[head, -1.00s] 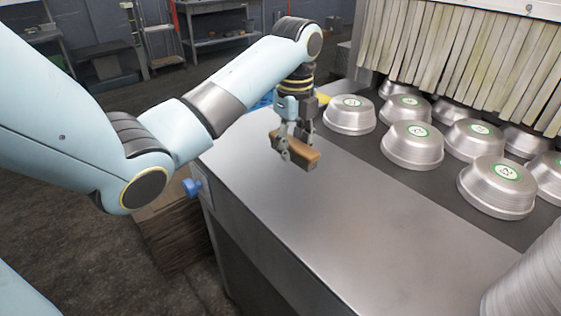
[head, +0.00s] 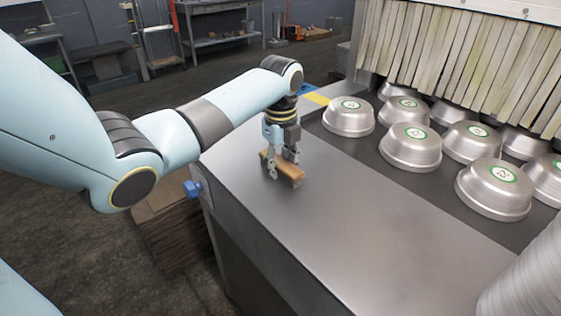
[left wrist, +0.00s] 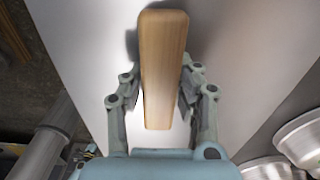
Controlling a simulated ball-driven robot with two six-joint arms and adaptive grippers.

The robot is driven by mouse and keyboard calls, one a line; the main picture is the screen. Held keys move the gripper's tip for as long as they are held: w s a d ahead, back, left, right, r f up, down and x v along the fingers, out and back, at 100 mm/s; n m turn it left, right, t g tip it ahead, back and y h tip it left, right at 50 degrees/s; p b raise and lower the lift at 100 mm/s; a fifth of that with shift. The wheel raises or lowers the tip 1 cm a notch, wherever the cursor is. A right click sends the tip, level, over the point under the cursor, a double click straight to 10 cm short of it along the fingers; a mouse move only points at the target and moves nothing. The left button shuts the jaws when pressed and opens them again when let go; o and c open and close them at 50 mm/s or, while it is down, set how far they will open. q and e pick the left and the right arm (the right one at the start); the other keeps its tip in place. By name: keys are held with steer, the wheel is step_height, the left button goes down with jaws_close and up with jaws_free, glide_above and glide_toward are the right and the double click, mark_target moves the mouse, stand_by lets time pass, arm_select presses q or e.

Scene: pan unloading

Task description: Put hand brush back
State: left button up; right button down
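The hand brush shows as a brown wooden block (head: 288,172) in the head view, close above or on the grey metal table top (head: 330,215). I cannot tell whether it touches the surface. My left gripper (head: 283,170) points down with its fingers on either side of the brush. In the left wrist view the brush (left wrist: 164,65) runs lengthwise between the two fingers (left wrist: 160,100), which close on its sides. The bristles are hardly visible. My right gripper is in neither view.
Several upturned metal pans (head: 411,146) with green labels stand on the dark conveyor to the right, below a strip curtain (head: 455,60). A stack of pans (head: 530,275) is at the lower right. A blue knob (head: 192,188) sticks out of the table's left side. The table's front is clear.

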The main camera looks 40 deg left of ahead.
mark_target(281, 160)
arm_select(q)
steer(key=o, duration=0.4)
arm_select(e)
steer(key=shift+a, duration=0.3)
arm_select(q)
step_height(281, 160, up, 12)
steer(key=shift+r, duration=0.15)
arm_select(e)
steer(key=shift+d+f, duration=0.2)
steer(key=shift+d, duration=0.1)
